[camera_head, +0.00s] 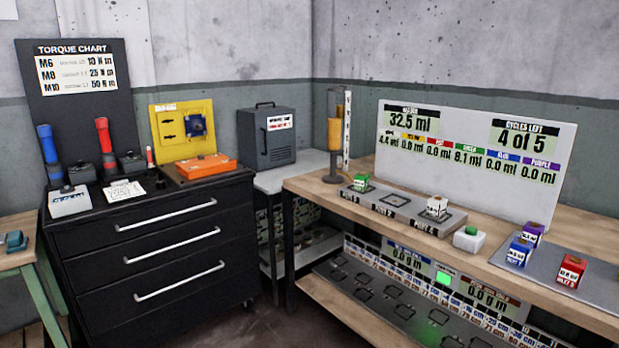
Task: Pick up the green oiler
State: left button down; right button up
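The green oiler (361,183) is a small block with a green body and a light label. It stands upright at the left end of a grey slotted plate (398,215) on the wooden workbench (310,187). Nothing covers it. Neither of my grippers is in view.
A white oiler (437,206) stands toward the plate's right end. A box with a green button (469,239) sits beside it. Purple (533,233), blue (519,251) and red (571,271) oilers stand at right. An amber cylinder (334,133) stands behind the green oiler, a display board (470,150) to its right.

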aim_at(362, 180)
jog(key=u, duration=0.85)
jog(key=i, duration=1.85)
jog(key=z, duration=0.65)
jog(key=i, duration=1.1)
jog(key=z, duration=1.25)
jog(key=i, duration=0.2)
jog(key=z, duration=0.2)
